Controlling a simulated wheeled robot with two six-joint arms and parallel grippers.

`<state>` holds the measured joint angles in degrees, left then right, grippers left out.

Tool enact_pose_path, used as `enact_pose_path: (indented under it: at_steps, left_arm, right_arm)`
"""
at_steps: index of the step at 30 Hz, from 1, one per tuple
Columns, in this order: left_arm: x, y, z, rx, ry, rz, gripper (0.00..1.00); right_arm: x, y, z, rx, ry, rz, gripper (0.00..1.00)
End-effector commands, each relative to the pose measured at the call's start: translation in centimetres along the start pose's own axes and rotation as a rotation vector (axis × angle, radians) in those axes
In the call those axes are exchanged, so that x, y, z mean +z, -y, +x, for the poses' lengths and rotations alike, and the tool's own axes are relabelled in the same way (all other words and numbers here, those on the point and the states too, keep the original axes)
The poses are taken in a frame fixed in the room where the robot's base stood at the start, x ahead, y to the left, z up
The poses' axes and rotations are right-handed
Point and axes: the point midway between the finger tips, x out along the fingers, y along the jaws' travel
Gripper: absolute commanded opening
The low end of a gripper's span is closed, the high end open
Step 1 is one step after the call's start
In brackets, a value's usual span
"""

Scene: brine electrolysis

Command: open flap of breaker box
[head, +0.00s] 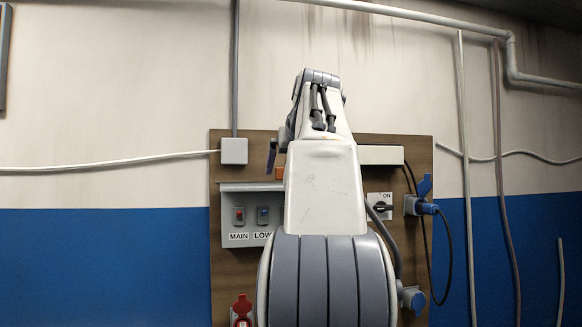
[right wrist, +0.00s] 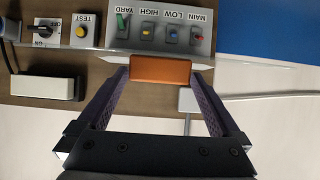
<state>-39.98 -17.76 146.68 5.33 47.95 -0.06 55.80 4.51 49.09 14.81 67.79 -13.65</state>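The grey breaker box (head: 247,214) is mounted on a brown board, its right part hidden behind my right arm. It also shows upside down in the right wrist view (right wrist: 170,12), with switches labelled MAIN, LOW, HIGH and YARD uncovered. The flap (head: 250,187) is a thin grey strip seen nearly edge-on above the switches. Its orange handle (right wrist: 160,69) sits between the fingertips of my right gripper (right wrist: 160,76), which look closed against its two ends. In the head view one dark finger of it shows beside a bit of orange. My left gripper is out of view.
The brown board (head: 424,165) also carries an ON switch (head: 380,206), a blue plug and socket (head: 420,207), a red socket (head: 241,309) and a white junction box (head: 234,151). Cables and pipes run along the wall. A yellow TEST button (right wrist: 81,31) shows in the wrist view.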

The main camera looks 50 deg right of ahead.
Motion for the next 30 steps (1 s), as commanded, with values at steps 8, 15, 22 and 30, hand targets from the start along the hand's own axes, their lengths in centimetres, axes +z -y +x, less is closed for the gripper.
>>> enact_pose_path:
  at_steps: [8,15,22,30]
  left_arm:
    - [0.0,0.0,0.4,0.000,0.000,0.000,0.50]
    - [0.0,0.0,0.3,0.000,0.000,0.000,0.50]
    - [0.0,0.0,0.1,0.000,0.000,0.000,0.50]
    - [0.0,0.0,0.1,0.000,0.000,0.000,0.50]
  right_arm:
    - [0.0,-0.1,-2.8,0.002,-0.006,-0.001,1.00]
    - [-0.1,-0.1,-7.7,0.004,-0.004,0.000,1.00]
    - [0.0,0.0,-10.2,0.002,0.000,0.001,1.00]
    - [0.0,0.0,-10.5,0.000,0.000,0.000,1.00]
